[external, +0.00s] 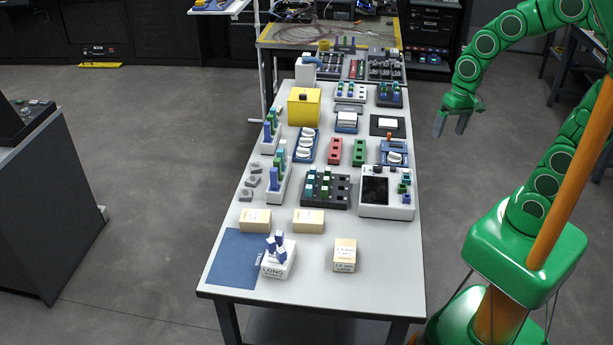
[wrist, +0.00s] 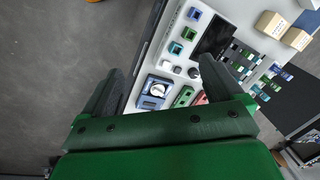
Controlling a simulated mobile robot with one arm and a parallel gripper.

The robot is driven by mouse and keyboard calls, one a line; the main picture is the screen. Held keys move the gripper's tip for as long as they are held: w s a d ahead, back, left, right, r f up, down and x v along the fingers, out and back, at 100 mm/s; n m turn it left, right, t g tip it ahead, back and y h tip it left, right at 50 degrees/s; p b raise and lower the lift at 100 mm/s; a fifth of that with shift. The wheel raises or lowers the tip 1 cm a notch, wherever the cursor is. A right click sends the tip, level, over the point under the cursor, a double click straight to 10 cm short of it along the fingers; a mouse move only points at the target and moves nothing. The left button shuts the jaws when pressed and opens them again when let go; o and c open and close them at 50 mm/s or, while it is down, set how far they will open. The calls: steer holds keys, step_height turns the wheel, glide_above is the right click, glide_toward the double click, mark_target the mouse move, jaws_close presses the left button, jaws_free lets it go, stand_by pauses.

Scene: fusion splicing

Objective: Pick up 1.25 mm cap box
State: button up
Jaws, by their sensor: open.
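A small beige box (external: 344,262) with a white printed label stands near the front right of the white table. Its lettering looks like a cap label but is too small to read surely. Two more beige boxes, the left one (external: 255,220) and the right one (external: 308,221), sit behind it. Two beige boxes (wrist: 270,22) also show at the top right of the wrist view. My gripper (external: 451,121) is open and empty, past the table's right edge, well away from the boxes. Its spread fingers (wrist: 162,66) show in the wrist view with nothing between them.
A splicer with a dark screen (external: 387,204) and a black rack (external: 326,190) lie behind the labelled box. Bare table surrounds that box.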

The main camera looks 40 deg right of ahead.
steer(key=w+a+f+m+t+y, duration=0.1)
steer(key=w+a+f+m+y, duration=0.3)
steer(key=a, duration=0.6)
steer(key=w+a+m+t, duration=0.1)
steer(key=w+a+m, duration=0.1)
steer(key=w+a, duration=0.6)
steer(key=w+a+f+m+t+y, duration=0.1)
steer(key=w+a+f+m+y, duration=0.15)
steer(key=a, duration=0.95)
steer(key=w+a+f+m+t+y, duration=0.1)
steer(key=w+a+f+m, duration=0.1)
steer(key=a+f+m, duration=0.3)
steer(key=w+a+f+m+t+y, duration=0.1)
steer(key=w+a+m, duration=0.2)
steer(key=a, duration=0.4)
steer(key=m+t, duration=0.3)
steer(key=m, duration=0.4)
glide_toward(251, 215)
steer(key=shift+r+n, duration=0.25)
steer(key=shift+r, duration=0.6)
steer(key=shift+w+a+f+m, duration=0.1)
steer(key=shift+w+f+m, duration=0.05)
steer(key=shift+f+m, duration=0.45)
steer(key=shift+x, duration=1.25)
steer(key=shift+w+a+f, duration=0.6)
steer(key=shift+a+f, duration=0.2)
steer(key=shift+a, duration=0.15)
steer(key=shift+x, duration=1.2)
